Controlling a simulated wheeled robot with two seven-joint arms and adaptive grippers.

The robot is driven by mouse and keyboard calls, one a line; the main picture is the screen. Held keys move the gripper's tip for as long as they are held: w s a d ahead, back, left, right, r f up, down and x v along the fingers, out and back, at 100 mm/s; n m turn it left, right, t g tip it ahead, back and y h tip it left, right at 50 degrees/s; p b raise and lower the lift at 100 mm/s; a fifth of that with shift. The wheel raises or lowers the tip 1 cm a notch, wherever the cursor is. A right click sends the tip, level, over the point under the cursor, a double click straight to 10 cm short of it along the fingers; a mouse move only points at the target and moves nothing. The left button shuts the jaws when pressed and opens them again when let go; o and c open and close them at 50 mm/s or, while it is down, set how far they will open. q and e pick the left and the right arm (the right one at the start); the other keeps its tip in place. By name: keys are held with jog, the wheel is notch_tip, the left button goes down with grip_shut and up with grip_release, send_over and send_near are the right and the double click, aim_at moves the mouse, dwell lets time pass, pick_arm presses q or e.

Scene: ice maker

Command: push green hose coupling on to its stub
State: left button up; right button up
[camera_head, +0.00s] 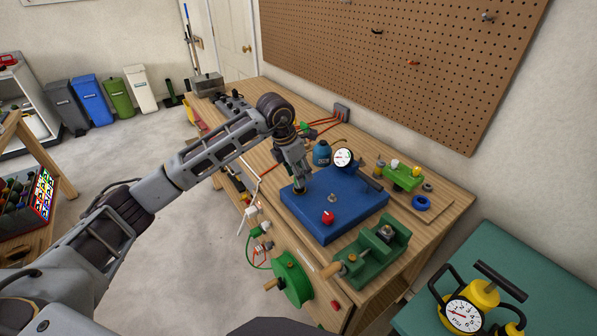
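A thin green hose (248,252) loops at the bench's front edge beside a green reel (292,281). Small green and white fittings (264,229) sit at the hose's upper end; I cannot tell which one is the coupling, nor make out its stub. My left gripper (299,188) points down at the left back part of a blue box (335,208) on the bench. Its fingertips are too small to show whether they are open or shut, or whether they touch the box. My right gripper is not in view.
A red knob (327,217) stands on the blue box, and a round gauge (343,157) and a blue bottle (321,154) stand behind it. A green vise (371,254) is at the front right. A pegboard (410,55) hangs behind the wooden bench (437,190).

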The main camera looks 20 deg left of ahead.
pick_arm(q)
jog(key=shift+o, duration=0.6)
jog(key=shift+v, duration=4)
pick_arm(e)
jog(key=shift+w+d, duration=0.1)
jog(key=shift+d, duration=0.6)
pick_arm(q)
jog(key=shift+r, duration=0.1)
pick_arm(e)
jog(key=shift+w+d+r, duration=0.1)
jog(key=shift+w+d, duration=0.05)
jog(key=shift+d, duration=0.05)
